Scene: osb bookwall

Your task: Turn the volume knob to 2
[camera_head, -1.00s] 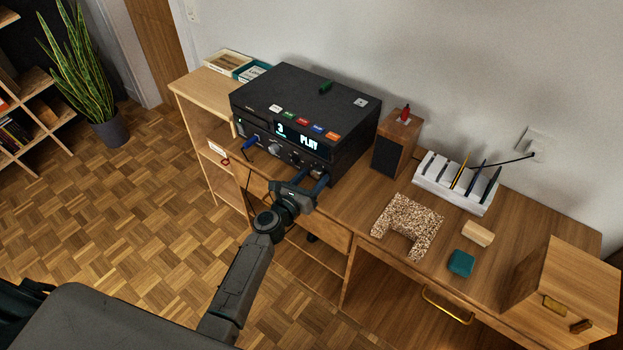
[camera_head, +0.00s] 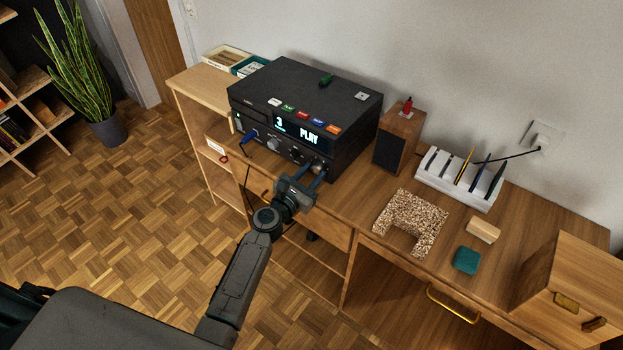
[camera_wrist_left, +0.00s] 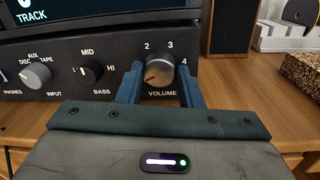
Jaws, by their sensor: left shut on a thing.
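The volume knob (camera_wrist_left: 159,70) is a round grey dial at the right end of the black player's front (camera_head: 262,135). Figures 2, 3 and 4 show around its upper and right side in the left wrist view. Its orange mark points to the lower left, away from the 2. My left gripper (camera_wrist_left: 158,78) is shut on the knob, one blue finger on each side. The left finger covers the panel where the lowest figure would be. In the head view the left gripper (camera_head: 314,172) reaches the player's front from below. My right gripper is not in view.
The bass knob (camera_wrist_left: 91,70) and input knob (camera_wrist_left: 37,75) are left of the volume knob. A wooden speaker (camera_head: 398,140) stands right of the player. A speckled block (camera_head: 408,218) lies on the desk.

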